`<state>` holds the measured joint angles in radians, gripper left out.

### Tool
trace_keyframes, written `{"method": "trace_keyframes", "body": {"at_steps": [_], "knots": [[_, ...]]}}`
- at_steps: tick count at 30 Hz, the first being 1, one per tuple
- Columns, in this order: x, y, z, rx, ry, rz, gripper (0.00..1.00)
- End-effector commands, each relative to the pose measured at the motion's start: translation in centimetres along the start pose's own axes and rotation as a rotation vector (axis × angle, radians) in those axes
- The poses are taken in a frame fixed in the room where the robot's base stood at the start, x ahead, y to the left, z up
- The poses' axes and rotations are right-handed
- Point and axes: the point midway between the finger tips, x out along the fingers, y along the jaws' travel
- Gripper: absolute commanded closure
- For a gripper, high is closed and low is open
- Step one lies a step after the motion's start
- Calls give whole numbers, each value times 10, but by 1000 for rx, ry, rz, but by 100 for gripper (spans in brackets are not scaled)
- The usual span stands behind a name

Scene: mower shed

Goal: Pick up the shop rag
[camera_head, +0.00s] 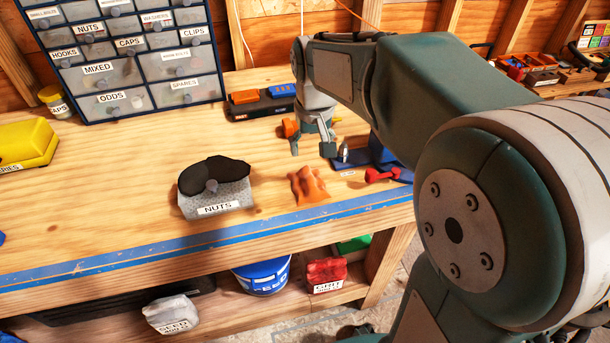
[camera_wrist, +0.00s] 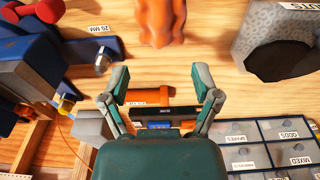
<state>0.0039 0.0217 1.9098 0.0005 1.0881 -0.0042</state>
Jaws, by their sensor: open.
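The shop rag (camera_head: 309,186) is a crumpled orange cloth lying on the wooden bench near its blue-taped front edge. It also shows in the wrist view (camera_wrist: 160,22), cut off by the top edge. My gripper (camera_head: 312,151) is over the bench, behind the rag as seen from the head camera. Its two fingers stand apart with nothing between them, and they are clear of the rag. The gripper also shows in the wrist view (camera_wrist: 158,82), with the rag beyond the fingertips.
A grey bin labelled NUTS (camera_head: 230,201) with dark contents stands left of the rag. A blue holder (camera_head: 372,153) and a red tool (camera_head: 381,175) lie to the right. A black tray (camera_head: 262,108) and drawer cabinet (camera_head: 132,74) stand behind.

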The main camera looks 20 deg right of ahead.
Motion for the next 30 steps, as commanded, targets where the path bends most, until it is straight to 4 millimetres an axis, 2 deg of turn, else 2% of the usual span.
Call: {"method": "trace_keyframes", "body": {"at_steps": [9, 16, 22, 26, 30], "knots": [[45, 0, 0, 0, -6, 0, 20], [65, -1, -2, 0, -5, 0, 20], [96, -2, -5, 0, -5, 0, 20], [107, -2, -5, 0, -3, 0, 20], [108, -2, -5, 0, -2, 0, 20]]}}
